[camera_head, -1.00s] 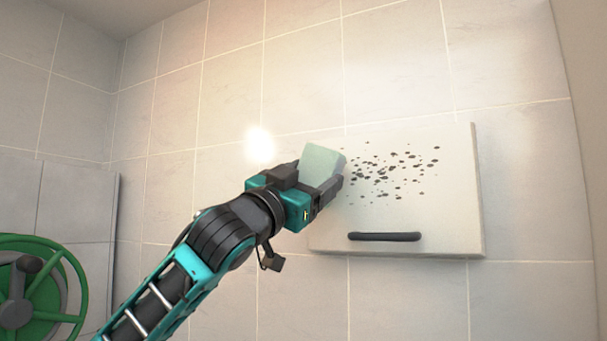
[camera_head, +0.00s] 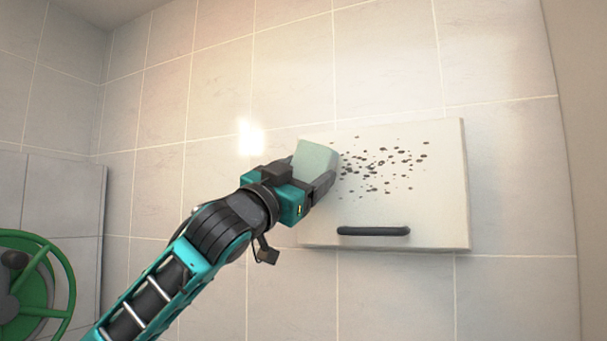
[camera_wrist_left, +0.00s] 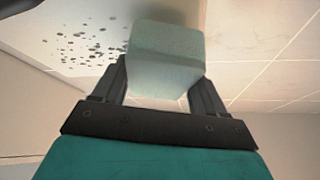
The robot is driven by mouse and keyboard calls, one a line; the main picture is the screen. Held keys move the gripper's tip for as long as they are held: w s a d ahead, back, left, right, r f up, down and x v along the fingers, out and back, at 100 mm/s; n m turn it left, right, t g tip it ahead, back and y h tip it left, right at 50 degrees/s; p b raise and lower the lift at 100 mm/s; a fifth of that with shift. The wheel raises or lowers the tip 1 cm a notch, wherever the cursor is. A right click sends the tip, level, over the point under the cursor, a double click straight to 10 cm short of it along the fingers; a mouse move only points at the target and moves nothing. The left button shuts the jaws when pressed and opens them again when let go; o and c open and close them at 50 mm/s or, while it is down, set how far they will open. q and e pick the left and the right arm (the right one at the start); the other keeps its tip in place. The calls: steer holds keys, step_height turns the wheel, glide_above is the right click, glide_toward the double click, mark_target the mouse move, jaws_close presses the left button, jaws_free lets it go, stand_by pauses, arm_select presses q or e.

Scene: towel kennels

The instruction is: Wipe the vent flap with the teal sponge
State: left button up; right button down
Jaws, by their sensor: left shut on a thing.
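The vent flap (camera_head: 440,200) is a pale panel on the tiled wall with a dark bar handle (camera_head: 373,231) near its lower edge. A cluster of dark specks (camera_head: 385,163) covers its upper middle. My left gripper (camera_head: 312,178) is shut on the pale teal sponge (camera_head: 316,157), at the flap's left edge, left of the specks. In the left wrist view the sponge (camera_wrist_left: 165,55) sits between the two fingers, with the specks (camera_wrist_left: 80,47) to its left. I cannot tell whether the sponge touches the flap. My right gripper is not in view.
A green handwheel (camera_head: 35,285) is at the lower left, near a grey panel (camera_head: 62,200) on the left wall. The tiled wall (camera_head: 510,180) around the flap is clear. A bright glare spot shows on the tiles above my left arm.

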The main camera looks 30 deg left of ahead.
arm_select(q)
steer(key=shift+w+p, duration=0.35)
steer(key=shift+w, duration=0.45)
steer(key=shift+w+d+p, duration=0.15)
steer(key=shift+d+p, duration=0.15)
steer(key=shift+d, duration=2.1)
steer(key=shift+w+d+p, duration=0.15)
steer(key=shift+d+p, duration=0.15)
steer(key=shift+d, duration=2.1)
steer(key=shift+w+d, duration=0.2)
steer(key=shift+d, duration=5)
steer(key=shift+a, duration=0.1)
steer(key=shift+a, duration=1.95)
steer(key=shift+s+a, duration=0.15)
steer(key=shift+a, duration=2.55)
steer(key=shift+s+a, duration=0.2)
steer(key=shift+a, duration=2.45)
steer(key=shift+s+a, duration=0.15)
steer(key=shift+a, duration=2.55)
steer(key=shift+r, duration=0.6)
steer(key=shift+w+d, duration=0.2)
steer(key=shift+d, duration=3.25)
